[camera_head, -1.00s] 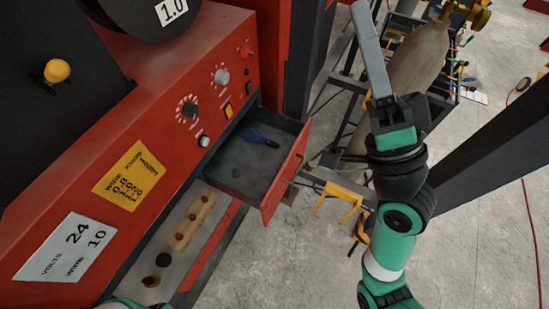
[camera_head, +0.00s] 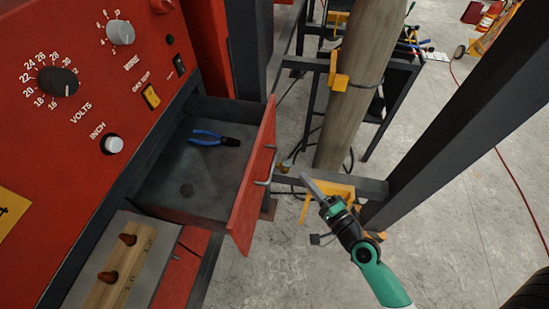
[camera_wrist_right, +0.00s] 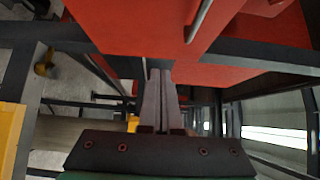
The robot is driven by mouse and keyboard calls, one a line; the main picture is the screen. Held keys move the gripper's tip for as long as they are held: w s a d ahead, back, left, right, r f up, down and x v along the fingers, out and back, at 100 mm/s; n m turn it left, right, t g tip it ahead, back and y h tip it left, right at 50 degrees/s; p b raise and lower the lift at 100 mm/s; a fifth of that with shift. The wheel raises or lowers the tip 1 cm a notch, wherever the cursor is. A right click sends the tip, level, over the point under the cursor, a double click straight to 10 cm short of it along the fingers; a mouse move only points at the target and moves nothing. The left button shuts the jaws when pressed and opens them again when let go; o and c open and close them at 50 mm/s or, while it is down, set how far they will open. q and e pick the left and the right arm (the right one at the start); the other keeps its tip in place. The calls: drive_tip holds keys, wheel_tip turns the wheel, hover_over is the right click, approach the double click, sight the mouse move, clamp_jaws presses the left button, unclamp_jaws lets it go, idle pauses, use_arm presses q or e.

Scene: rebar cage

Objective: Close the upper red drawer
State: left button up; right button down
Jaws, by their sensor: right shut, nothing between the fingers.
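The upper red drawer (camera_head: 255,180) stands pulled out of the red machine. Its grey tray holds blue-handled pliers (camera_head: 214,139), and a metal handle (camera_head: 268,165) is on its red front. My right gripper (camera_head: 306,179) is shut and empty, just right of the drawer front near the handle, with a small gap seeming to show between them. In the right wrist view its closed fingers (camera_wrist_right: 160,73) point toward the red drawer front (camera_wrist_right: 140,30), with the handle (camera_wrist_right: 202,18) above and to the right. My left gripper is not in view.
The machine's control panel (camera_head: 80,100) with knobs is at left. A wooden block with pegs (camera_head: 122,262) lies below the drawer. A dark metal frame with a tan cylinder (camera_head: 353,90) and yellow clamps stands behind my gripper. Concrete floor is open at right.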

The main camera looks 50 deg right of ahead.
drive_tip(key=p, duration=0.2)
approach(268, 148)
drive_tip(key=w+d, duration=0.2)
drive_tip(key=d, duration=0.1)
drive_tip(key=shift+w+a+r+p, duration=0.15)
drive_tip(key=shift+w+a+p, duration=0.1)
drive_tip(key=shift+w, duration=0.3)
drive_tip(key=shift+w+a+r+p, duration=0.1)
drive_tip(key=shift+w+a+p, duration=0.15)
drive_tip(key=shift+w, duration=0.35)
drive_tip(key=shift+w+a+r+p, duration=0.2)
drive_tip(key=shift+w+a, duration=0.1)
drive_tip(key=shift+w, duration=0.25)
